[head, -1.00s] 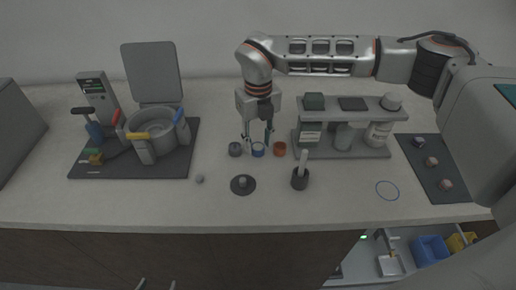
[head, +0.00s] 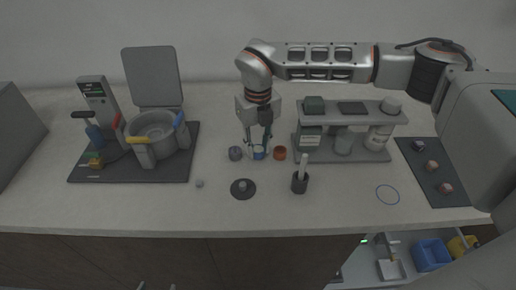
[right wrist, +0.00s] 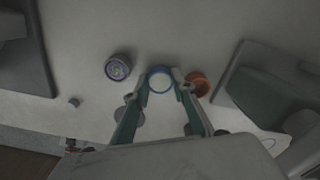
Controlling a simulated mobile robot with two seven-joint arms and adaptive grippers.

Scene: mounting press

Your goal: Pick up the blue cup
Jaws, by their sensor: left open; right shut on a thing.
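The blue cup (head: 258,153) stands on the counter between a grey cup (head: 235,153) and an orange cup (head: 280,153). It also shows in the right wrist view as a blue ring with a pale inside (right wrist: 160,78). My right gripper (head: 258,149) reaches down from above. Its fingers are on both sides of the blue cup, shut on it, seen also in the right wrist view (right wrist: 162,82). The cup appears still at counter level; I cannot tell if it is lifted at all. My left gripper is not in view.
A press with an open lid (head: 152,77) stands on a dark mat at the left. A grey shelf (head: 350,116) with jars is close to the right. A dark holder with a white rod (head: 300,183) and a dark disc (head: 243,188) are in front.

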